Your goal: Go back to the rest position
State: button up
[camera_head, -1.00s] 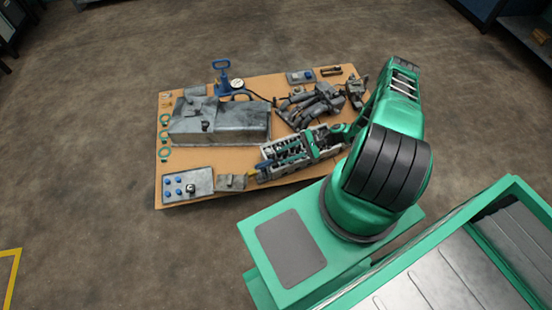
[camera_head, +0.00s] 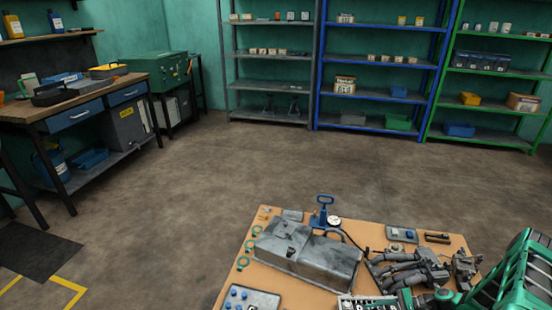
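My green arm (camera_head: 515,275) enters at the lower right. It reaches left over the near edge of the wooden board, where parts of a stripped machine lie. Only a sliver of the green end of my arm shows at the bottom edge, over a grey block with several small parts (camera_head: 372,302). My fingertips are cut off below the picture, so I cannot see whether they are open or shut or hold anything.
The tan board (camera_head: 443,252) carries a grey metal housing (camera_head: 310,258), a blue hand pump with gauge (camera_head: 323,212) and dark hose parts (camera_head: 408,270). A workbench (camera_head: 75,105) stands at left. Shelves (camera_head: 375,75) line the back wall. The floor between is clear.

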jog(key=w+d+r+n+g+h, duration=0.15)
jog(key=d+r, duration=0.25)
jog(key=r, duration=0.5)
jog(key=d+r+n+g+h, duration=0.2)
jog(key=d+r+n+h, duration=0.15)
jog(key=r, duration=0.65)
jog(key=s+d+r+n+h, duration=0.1)
jog(key=s+r+h, duration=0.1)
jog(key=r, duration=0.7)
jog(key=s+r+h, duration=0.2)
jog(key=r, duration=0.7)
jog(key=s+a+r+n+h, duration=0.1)
jog(key=s+a+r, duration=0.2)
jog(key=s+r, duration=0.6)
jog(key=s+a+r+t+h, duration=0.1)
jog(key=s+a+r+h, duration=0.1)
jog(key=s+r, duration=0.8)
jog(key=s+a, duration=0.1)
jog(key=s, duration=0.3)
jog(key=shift+a+n, duration=0.4)
jog(key=shift+w+r, duration=0.1)
jog(key=shift+w+f+h, duration=0.25)
jog(key=shift+w+h, duration=0.05)
jog(key=shift+w, duration=0.3)
